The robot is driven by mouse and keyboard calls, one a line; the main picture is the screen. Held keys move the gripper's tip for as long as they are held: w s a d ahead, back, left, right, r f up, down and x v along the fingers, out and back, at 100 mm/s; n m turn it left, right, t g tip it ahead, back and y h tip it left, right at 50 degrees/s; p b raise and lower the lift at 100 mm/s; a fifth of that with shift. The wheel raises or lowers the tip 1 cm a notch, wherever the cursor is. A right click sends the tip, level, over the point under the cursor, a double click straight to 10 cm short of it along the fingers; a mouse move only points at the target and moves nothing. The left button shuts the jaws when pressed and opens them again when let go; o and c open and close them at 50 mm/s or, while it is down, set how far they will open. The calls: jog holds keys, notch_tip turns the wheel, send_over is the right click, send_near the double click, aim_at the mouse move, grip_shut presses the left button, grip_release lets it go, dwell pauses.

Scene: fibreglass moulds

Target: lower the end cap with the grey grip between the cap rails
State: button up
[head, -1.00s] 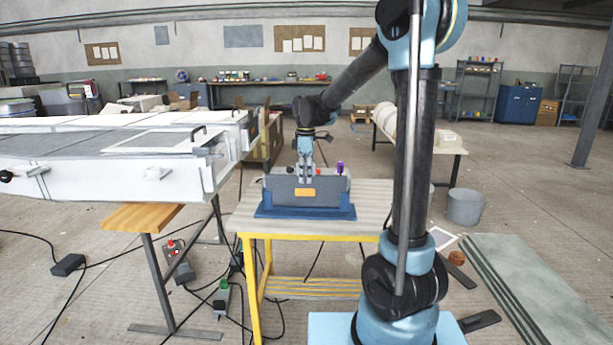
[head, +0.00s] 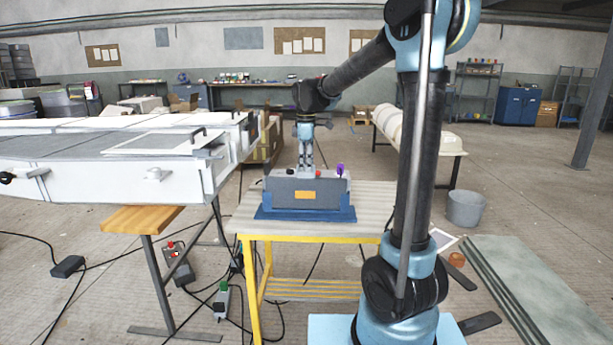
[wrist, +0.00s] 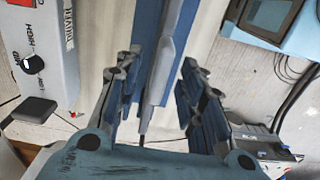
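My gripper (head: 306,168) points straight down just above the panel's top edge. In the wrist view my gripper (wrist: 163,95) is open, with fingers either side of a narrow grey bar (wrist: 160,75), apparently the grip. Gaps show on both sides of the bar. I cannot tell which parts are the cap rails.
A long white mould (head: 105,182) fills the left, with a wooden ledge (head: 140,218) below its near end. Cables and small boxes lie on the floor. A grey bucket (head: 465,208) and flat sheets (head: 530,280) lie right. The tabletop's right side (head: 375,205) is clear.

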notch_tip(320, 180, up, 6)
jog(key=shift+r, duration=0.25)
dwell(0.4)
